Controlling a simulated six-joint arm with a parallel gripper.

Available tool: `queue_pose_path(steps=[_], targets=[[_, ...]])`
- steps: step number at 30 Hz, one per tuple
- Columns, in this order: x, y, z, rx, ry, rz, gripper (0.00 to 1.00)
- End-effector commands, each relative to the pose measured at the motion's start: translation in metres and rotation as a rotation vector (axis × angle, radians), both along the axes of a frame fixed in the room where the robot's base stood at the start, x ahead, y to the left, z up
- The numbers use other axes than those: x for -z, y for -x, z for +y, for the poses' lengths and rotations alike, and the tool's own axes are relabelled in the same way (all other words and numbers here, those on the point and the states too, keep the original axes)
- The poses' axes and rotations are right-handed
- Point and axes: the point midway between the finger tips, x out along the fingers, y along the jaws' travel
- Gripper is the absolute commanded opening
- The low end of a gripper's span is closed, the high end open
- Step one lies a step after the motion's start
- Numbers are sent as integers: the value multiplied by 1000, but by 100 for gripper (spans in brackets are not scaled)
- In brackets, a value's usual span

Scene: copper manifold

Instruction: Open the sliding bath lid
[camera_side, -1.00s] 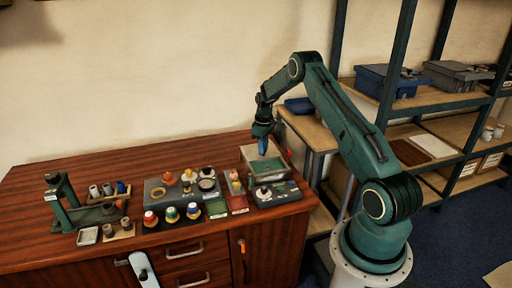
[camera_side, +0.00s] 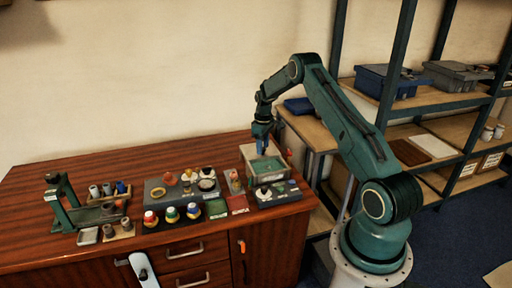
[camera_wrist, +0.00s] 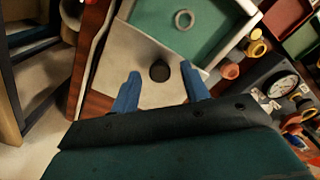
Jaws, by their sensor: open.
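The bath (camera_side: 246,163) is a pale open-topped box at the right end of the bench, with green inside. In the wrist view, a pale flat lid (camera_wrist: 120,50) with a round dark knob (camera_wrist: 160,71) covers one end of it. The green interior (camera_wrist: 165,14) shows beyond the lid, with a grey ring (camera_wrist: 184,19) in it. My gripper (camera_side: 262,150) is over the lid's end of the bath, pointing down. Its blue fingers (camera_wrist: 160,90) are open, one on each side of the knob, with visible gaps. I cannot tell the fingertips' height relative to the knob.
A dark unit with a round dial (camera_wrist: 283,86) and yellow and orange fittings stands beside the bath. Coloured knobs (camera_side: 171,215) and a green stand (camera_side: 62,205) are farther left. A shelf rack (camera_side: 400,100) stands to the right. The back of the bench is clear.

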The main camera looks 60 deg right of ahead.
Motion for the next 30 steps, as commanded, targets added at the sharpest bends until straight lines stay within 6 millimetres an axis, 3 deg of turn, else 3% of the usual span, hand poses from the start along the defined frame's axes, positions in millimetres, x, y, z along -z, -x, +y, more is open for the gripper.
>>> queue_pose_path(steps=[8, 21, 30], targets=[[-25, 0, 0, 0, 2, -2, 46], [-98, -1, -1, 0, 3, -3, 46], [-131, -1, 0, -1, 2, -2, 46]])
